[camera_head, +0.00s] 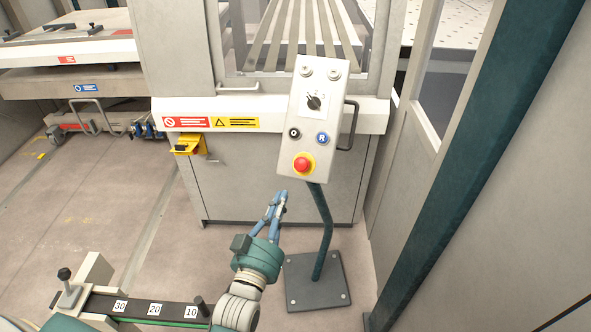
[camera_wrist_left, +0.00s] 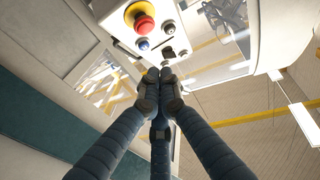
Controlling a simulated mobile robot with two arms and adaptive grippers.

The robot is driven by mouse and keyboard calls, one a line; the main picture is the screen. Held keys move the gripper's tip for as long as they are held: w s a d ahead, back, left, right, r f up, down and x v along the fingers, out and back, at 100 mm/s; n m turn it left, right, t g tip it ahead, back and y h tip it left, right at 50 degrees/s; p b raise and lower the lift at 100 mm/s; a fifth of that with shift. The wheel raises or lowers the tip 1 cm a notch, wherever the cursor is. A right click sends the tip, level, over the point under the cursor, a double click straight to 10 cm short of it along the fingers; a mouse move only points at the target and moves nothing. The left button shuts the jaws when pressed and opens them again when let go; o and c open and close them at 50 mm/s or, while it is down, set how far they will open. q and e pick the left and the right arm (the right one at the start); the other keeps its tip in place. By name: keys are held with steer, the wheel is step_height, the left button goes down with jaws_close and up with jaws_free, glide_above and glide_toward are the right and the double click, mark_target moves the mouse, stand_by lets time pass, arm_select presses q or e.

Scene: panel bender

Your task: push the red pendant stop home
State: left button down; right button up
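The red pendant stop (camera_head: 303,164) is a round red mushroom button on a yellow collar, low on the pale tilted pendant box (camera_head: 312,112). In the left wrist view the red stop (camera_wrist_left: 144,25) shows at the upper left of the fingertips. My left gripper (camera_head: 280,196) is below and slightly left of the box in the head view, apart from the stop. Its blue-grey fingers are drawn together at the tips (camera_wrist_left: 160,88), with nothing seen between them. How far in the button sits cannot be told. My right gripper is not in view.
The box also carries a black selector (camera_head: 313,102), a blue R button (camera_head: 322,138) and a black button (camera_head: 294,133). Its dark post stands on a floor plate (camera_head: 316,282). A numbered rail (camera_head: 155,308) lies at lower left, and a green column (camera_head: 470,150) rises at right.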

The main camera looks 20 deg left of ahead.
arm_select(q)
steer(key=p, duration=0.3)
glide_toward(301, 165)
step_height(301, 165, up, 5)
steer(key=w, duration=0.2)
steer(key=shift+w+a+f, duration=0.1)
steer(key=shift+w+f, duration=0.35)
steer(key=shift+w, duration=0.25)
steer(key=shift+w+a+f, duration=0.15)
steer(key=shift+w+f, duration=0.25)
steer(key=shift+w, duration=0.35)
steer(key=shift+w+a+f, duration=0.1)
steer(key=shift+w+f, duration=0.35)
steer(key=shift+w, duration=0.25)
